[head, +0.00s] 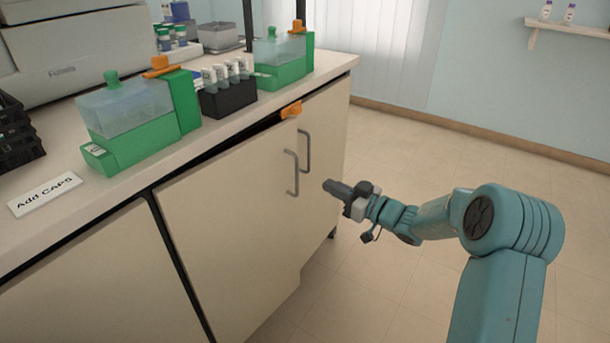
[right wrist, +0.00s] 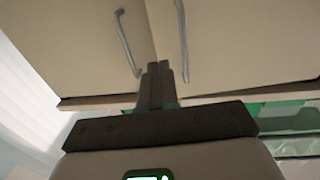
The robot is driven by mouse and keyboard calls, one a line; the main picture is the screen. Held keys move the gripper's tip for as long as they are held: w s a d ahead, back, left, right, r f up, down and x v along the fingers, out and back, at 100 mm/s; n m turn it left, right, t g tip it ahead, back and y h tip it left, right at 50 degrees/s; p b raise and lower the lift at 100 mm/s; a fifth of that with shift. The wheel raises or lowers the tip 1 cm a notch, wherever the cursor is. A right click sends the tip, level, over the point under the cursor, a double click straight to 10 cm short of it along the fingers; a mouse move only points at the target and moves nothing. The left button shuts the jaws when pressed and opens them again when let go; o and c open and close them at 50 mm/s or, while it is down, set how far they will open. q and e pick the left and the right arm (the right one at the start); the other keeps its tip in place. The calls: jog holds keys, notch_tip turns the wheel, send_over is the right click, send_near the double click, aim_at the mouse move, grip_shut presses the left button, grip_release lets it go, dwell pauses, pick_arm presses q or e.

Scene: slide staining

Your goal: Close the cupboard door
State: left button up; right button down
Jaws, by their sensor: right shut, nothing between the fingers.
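The cupboard under the bench has a wide left door (head: 225,215) and a narrower-looking right door (head: 328,135). A dark gap shows along the left door's top edge, and it looks slightly ajar; how far is hard to tell. Each door has a grey bar handle, the left one (head: 291,172) and the right one (head: 305,150). Both handles also show in the right wrist view, one at left (right wrist: 126,44) and one at right (right wrist: 183,40). My right gripper (head: 327,185) is shut and empty, in front of the doors just right of the handles, apparently apart from them. My left gripper is out of view.
The tiled floor (head: 430,145) to the right is clear.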

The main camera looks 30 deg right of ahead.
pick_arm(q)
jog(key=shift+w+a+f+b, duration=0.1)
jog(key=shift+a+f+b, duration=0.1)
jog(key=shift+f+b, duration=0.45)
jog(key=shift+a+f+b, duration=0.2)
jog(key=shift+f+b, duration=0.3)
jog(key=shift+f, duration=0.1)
pick_arm(e)
jog(key=x, duration=0.9)
jog(key=shift+w+a+r, duration=0.1)
jog(key=shift+w, duration=0.15)
